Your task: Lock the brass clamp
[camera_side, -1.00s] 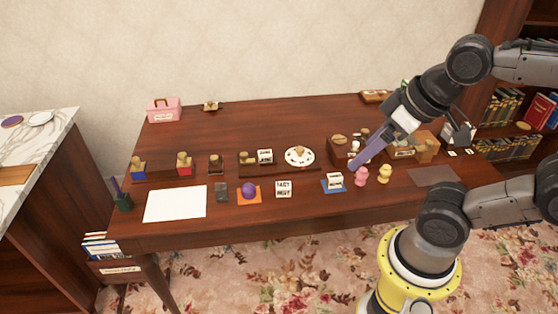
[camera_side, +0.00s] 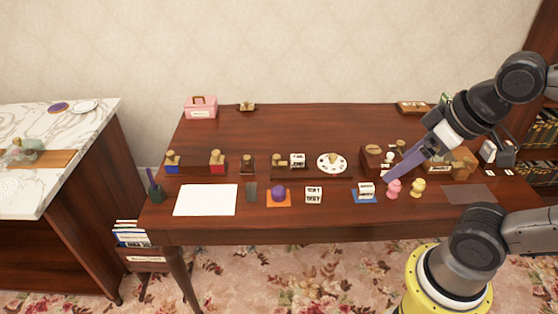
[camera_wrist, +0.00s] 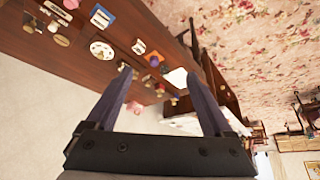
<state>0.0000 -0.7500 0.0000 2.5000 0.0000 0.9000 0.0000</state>
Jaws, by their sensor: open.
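Several small brass-coloured fittings stand on the wooden desk, and they are too small to tell which is the brass clamp. One brass piece on a small base (camera_side: 247,106) is at the back edge. Another brass piece on a dark block (camera_side: 248,160) is left of the middle. Brass-topped blue (camera_side: 172,160) and red (camera_side: 217,158) blocks stand further left. My gripper (camera_side: 388,178) has long purple fingers and is over the right part of the desk, apparently just above the pink figure. In the wrist view my gripper (camera_wrist: 160,76) is open, with nothing between its fingers.
A pink figure (camera_side: 394,187) and a yellow figure (camera_side: 418,187) stand close to my fingertips. A white dial (camera_side: 332,170) is left of them. Wooden boxes crowd the desk's right side. A marble-topped counter (camera_side: 85,130) stands left. The desk's back middle is clear.

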